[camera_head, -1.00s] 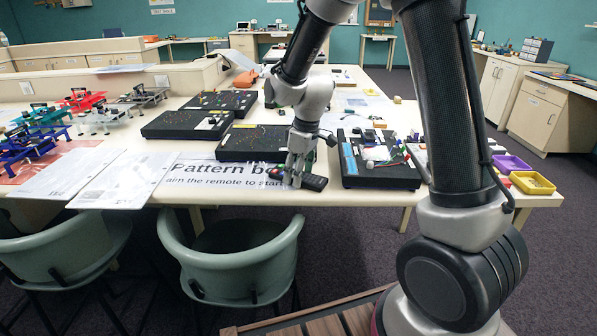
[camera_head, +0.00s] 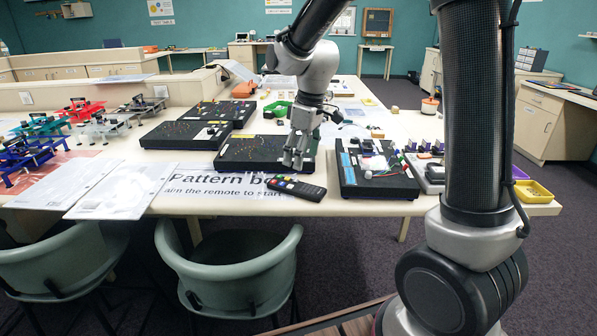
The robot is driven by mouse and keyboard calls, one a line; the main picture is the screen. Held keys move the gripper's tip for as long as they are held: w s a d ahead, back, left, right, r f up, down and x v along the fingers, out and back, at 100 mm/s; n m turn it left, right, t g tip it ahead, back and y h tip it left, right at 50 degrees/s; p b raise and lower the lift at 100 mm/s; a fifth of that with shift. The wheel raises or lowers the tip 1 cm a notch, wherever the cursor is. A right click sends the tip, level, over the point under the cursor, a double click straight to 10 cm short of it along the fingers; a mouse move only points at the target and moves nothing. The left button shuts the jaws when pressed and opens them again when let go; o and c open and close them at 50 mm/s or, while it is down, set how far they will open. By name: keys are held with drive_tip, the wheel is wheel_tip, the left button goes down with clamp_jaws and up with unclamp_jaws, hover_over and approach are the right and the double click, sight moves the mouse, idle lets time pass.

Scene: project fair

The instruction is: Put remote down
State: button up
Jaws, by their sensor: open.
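My gripper (camera_head: 293,160) is open and empty. The fingers look apart from the remote.
A black board with parts and wires (camera_head: 375,180) stands just right of the remote. More black boards lie behind. White papers (camera_head: 118,190) and coloured devices (camera_head: 35,148) are at left. A yellow tray (camera_head: 534,191) is at right. Green chairs (camera_head: 235,265) stand at the front edge.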

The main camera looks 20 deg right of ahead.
drive_tip(key=s+d+r+m+t, duration=0.1)
drive_tip(key=s+d+r+m, duration=0.2)
drive_tip(key=s+d+r, duration=0.55)
drive_tip(key=s+d+m+t, duration=0.1)
drive_tip(key=s+d+m, duration=0.1)
drive_tip(key=s, duration=0.6)
drive_tip(key=s+d+r+m+t+h, duration=0.1)
drive_tip(key=s+d+m, duration=0.2)
drive_tip(key=s, duration=0.6)
drive_tip(key=shift+d+m, duration=0.2)
drive_tip(key=shift+m, duration=0.4)
